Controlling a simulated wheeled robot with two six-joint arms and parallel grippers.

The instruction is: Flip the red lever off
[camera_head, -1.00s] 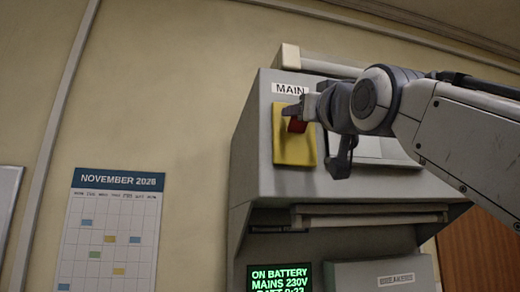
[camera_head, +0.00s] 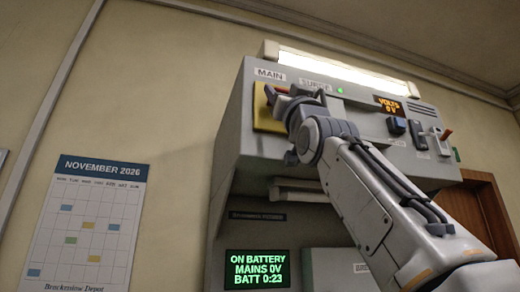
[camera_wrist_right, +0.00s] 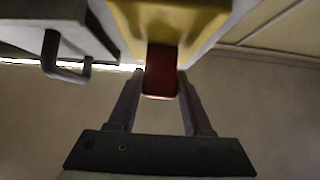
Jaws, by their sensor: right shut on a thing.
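The red lever (camera_wrist_right: 160,72) stands out from a yellow plate (camera_head: 263,118) under the MAIN label on the grey console. In the wrist view it sits between the two fingers of my right gripper (camera_head: 281,96), which is shut on it. In the head view the fingers lie at the upper part of the plate and hide most of the lever. The yellow plate also fills the top middle of the wrist view (camera_wrist_right: 165,18). A green-lettered screen (camera_head: 257,270) below reads ON BATTERY, MAINS 0V, BATT 0:23. My left gripper is not in view.
A lit lamp (camera_head: 340,72) runs along the top. A calendar (camera_head: 88,225) hangs left.

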